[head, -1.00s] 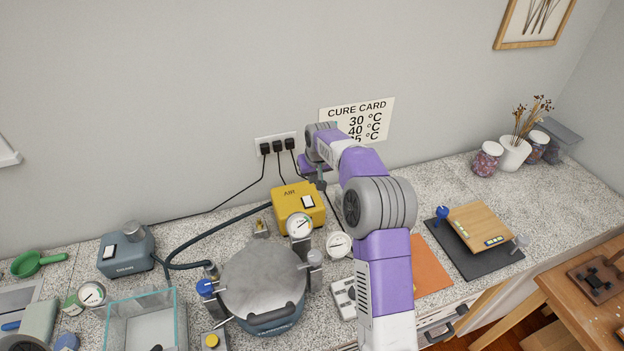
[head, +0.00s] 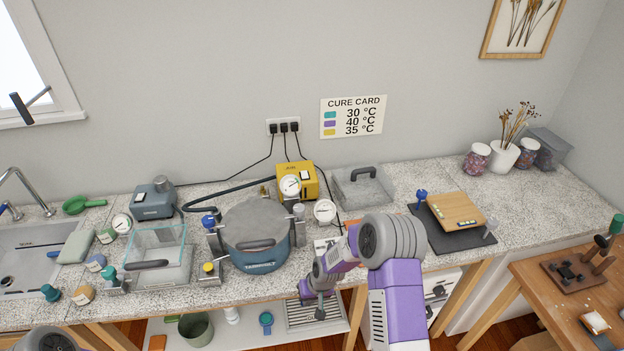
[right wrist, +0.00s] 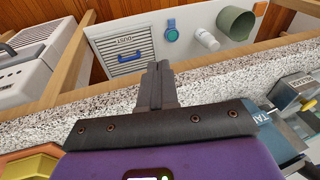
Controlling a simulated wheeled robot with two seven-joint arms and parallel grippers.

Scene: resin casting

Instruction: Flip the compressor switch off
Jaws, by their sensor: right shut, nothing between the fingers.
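The compressor is a yellow box marked AIR (head: 297,182) at the back of the counter, below the wall sockets. A small white-faced switch (head: 305,175) sits on it; I cannot tell which way it is tipped. A round gauge (head: 290,187) stands in front of its left part. My right gripper (head: 320,312) is low at the counter's front edge, well in front of the compressor and apart from it. In the right wrist view its fingers (right wrist: 157,85) are together and empty, over the counter edge. My left gripper is out of view; only part of that arm shows at bottom left.
A lidded blue pot (head: 256,240) stands between the front edge and the compressor. A blue-grey box with a white switch (head: 154,202) is further left. A grey lidded tray (head: 363,190) stands right of the compressor. A white lower shelf (head: 200,335) lies below the counter.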

